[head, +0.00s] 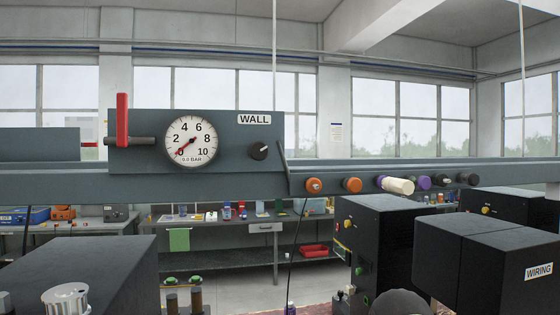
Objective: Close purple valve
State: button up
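On the grey beam a row of round fittings sticks out. One is a cream cylinder (399,186) with a purple collar (380,181) at its left end. Just right of it is a purple round fitting (424,183). I cannot tell which of these purple parts is the valve, or whether it is open or closed. My gripper is not in view. A dark rounded shape at the bottom edge may be part of my arm.
Left on the beam are a red upright lever (122,119), a gauge (191,140) reading near zero and a black knob (258,151). Orange fittings (313,186) sit left of the purple ones. Black boxes (385,240) stand below right. A workbench (225,222) stands behind.

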aim_at(422, 183)
jog(key=u, duration=0.5)
jog(key=k, duration=0.2)
jog(key=z, duration=1.35)
